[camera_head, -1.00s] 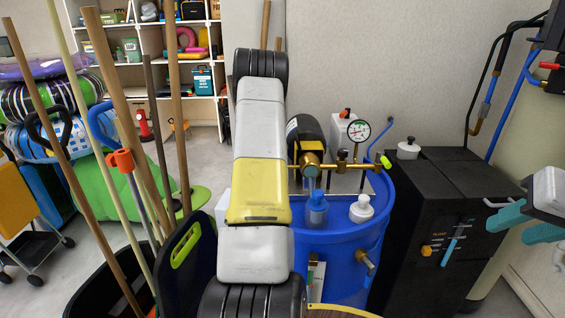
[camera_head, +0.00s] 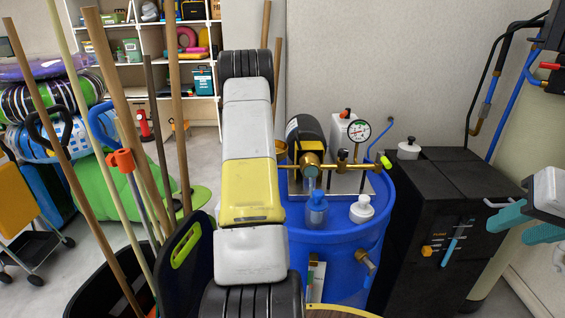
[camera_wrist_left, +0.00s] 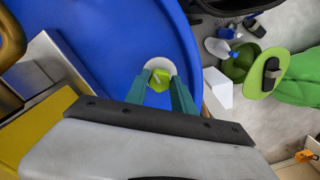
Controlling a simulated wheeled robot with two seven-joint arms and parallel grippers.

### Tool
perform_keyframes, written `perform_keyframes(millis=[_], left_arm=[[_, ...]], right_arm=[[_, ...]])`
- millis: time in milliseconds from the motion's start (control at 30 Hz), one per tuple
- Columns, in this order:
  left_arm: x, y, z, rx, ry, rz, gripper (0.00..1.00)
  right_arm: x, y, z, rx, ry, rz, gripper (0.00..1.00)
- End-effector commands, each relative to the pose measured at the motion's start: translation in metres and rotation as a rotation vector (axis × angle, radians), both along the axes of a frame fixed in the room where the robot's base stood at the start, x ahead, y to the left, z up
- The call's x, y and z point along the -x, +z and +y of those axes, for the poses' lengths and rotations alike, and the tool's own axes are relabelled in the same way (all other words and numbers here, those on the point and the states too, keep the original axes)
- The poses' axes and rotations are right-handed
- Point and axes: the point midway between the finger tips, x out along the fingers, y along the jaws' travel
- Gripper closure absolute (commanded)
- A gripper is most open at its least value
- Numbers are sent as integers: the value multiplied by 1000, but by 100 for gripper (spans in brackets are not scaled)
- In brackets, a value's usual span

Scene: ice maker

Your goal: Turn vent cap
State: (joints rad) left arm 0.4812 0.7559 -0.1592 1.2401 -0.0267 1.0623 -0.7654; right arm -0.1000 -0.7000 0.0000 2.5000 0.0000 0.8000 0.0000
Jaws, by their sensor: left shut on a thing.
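The vent cap (camera_wrist_left: 159,76) is a small yellow-green piece set in a white ring on the blue drum (camera_wrist_left: 112,50), in the left wrist view. My left gripper (camera_wrist_left: 159,88) has its teal fingers on either side of it and is shut on it. In the head view my left arm hides the cap and the left gripper, while the blue drum (camera_head: 335,255) shows to the right of the arm. My right gripper (camera_head: 508,231) is at the right edge, with its teal fingers apart and nothing between them, away from the drum.
A gauge (camera_head: 358,131) and brass pipe stand on the drum, beside a blue-capped bottle (camera_head: 317,209) and a white cap (camera_head: 362,208). A black machine (camera_head: 425,205) stands to the right. Long-handled tools (camera_head: 130,110) crowd the left. Shelves (camera_head: 150,75) stand behind.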

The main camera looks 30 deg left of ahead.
Motion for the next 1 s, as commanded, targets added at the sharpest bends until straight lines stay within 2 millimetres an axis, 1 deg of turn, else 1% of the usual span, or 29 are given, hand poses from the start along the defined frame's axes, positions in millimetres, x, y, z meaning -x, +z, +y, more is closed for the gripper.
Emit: perform_keyframes(millis=[300,333,433,767,867,1000], left_arm=[[0,1,1,-2,-2,-1,100],[0,1,1,-2,-2,-1,68],[0,1,1,-2,-2,-1,48],[0,1,0,-1,-1,-1,48],[-1,10,0,-2,-1,-2,48],[-1,33,0,-2,-1,-4,48]], right_arm=[[0,0,0,0,0,0,60],[0,0,0,0,0,0,60],[0,0,0,0,0,0,60],[0,0,0,0,0,0,60],[0,0,0,0,0,0,60],[0,0,0,0,0,0,60]])
